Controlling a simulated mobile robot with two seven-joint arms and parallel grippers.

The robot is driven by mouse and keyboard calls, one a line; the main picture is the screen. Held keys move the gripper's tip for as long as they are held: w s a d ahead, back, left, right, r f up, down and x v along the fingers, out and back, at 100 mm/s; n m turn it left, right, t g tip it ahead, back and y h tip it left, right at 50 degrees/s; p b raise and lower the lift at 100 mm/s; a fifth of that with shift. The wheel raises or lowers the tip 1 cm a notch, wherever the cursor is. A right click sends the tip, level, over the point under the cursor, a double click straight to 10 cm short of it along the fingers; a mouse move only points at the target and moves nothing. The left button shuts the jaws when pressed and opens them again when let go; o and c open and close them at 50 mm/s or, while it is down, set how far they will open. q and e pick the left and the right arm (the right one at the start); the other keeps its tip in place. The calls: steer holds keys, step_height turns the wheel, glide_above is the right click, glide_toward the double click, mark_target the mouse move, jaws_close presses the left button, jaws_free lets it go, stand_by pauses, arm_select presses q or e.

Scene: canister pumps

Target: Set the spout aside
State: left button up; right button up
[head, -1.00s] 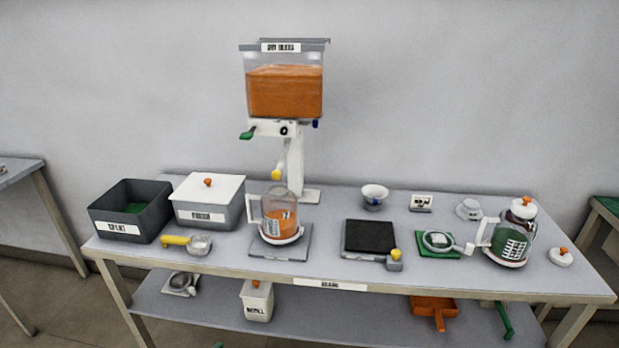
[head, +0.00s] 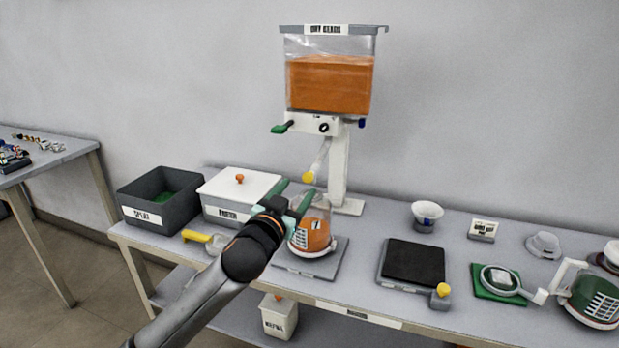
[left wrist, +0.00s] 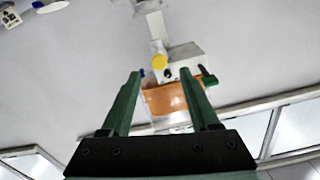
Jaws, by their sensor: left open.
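The spout (head: 320,158) is a pale tube slanting down from the white valve body of the dry dispenser (head: 330,85), with a yellow tip (head: 308,177). In the left wrist view the yellow tip (left wrist: 159,62) shows between my fingertips' directions, beyond them. My left gripper (head: 293,194) is open and empty, its green fingers just below and left of the spout tip, in front of the jug (head: 316,232). The open fingers also frame the dispenser in the left wrist view (left wrist: 160,73). I cannot tell the exact gap to the spout. My right gripper is not in view.
The jug with orange contents stands on a grey plate (head: 335,262) under the spout. A dark open bin (head: 190,217) and a white-lidded box (head: 214,208) stand left. A black-topped scale (head: 414,262) is right. Bare table shows between the jug and the scale.

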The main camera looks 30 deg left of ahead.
mark_target(307, 179)
arm_select(q)
steer(key=shift+x, duration=3.55)
steer(key=shift+d, duration=0.1)
steer(key=shift+c, duration=0.4)
jaws_close()
